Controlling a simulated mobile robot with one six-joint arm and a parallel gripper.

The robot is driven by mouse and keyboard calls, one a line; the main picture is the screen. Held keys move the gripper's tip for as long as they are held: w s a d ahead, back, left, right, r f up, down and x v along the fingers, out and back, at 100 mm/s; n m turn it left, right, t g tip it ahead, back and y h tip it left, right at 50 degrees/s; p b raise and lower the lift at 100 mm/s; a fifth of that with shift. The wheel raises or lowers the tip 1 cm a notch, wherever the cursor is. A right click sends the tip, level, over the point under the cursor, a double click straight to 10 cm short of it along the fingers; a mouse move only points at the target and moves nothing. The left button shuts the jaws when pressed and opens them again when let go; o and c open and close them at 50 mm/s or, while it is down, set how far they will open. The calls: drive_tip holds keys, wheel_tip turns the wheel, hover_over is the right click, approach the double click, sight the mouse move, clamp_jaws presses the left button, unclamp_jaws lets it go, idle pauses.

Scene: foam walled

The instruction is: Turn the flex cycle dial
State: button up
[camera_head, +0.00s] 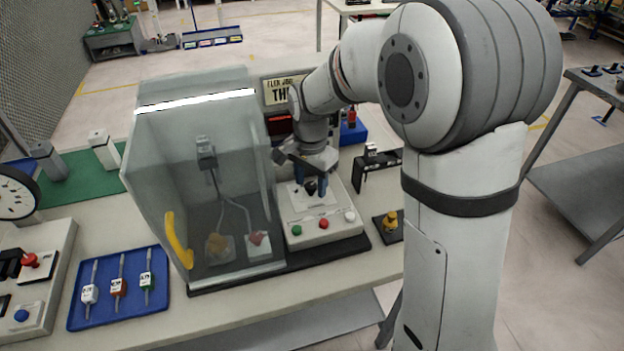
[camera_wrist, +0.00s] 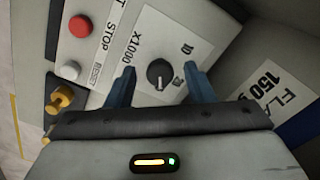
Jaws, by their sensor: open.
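The flex cycle dial is a small black round knob (camera_wrist: 159,73) on a white label plate marked X1000 in the wrist view. It sits on the sloped face of a light grey control box (camera_head: 322,225), which stands right of the clear-walled enclosure in the head view. My gripper (camera_wrist: 152,78) is open, with one blue finger on each side of the knob. In the head view my gripper (camera_head: 311,184) is above the box's upper part and mostly hides the dial. I cannot tell whether the fingers touch the knob.
Red (camera_wrist: 79,25) and white (camera_wrist: 71,70) buttons lie beside the dial plate. A yellow knob (camera_head: 391,221) stands right of the box. The clear enclosure (camera_head: 205,180) with a yellow handle is close on the left. A blue tray (camera_head: 118,311) lies at the front left.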

drive_tip(key=c, duration=1)
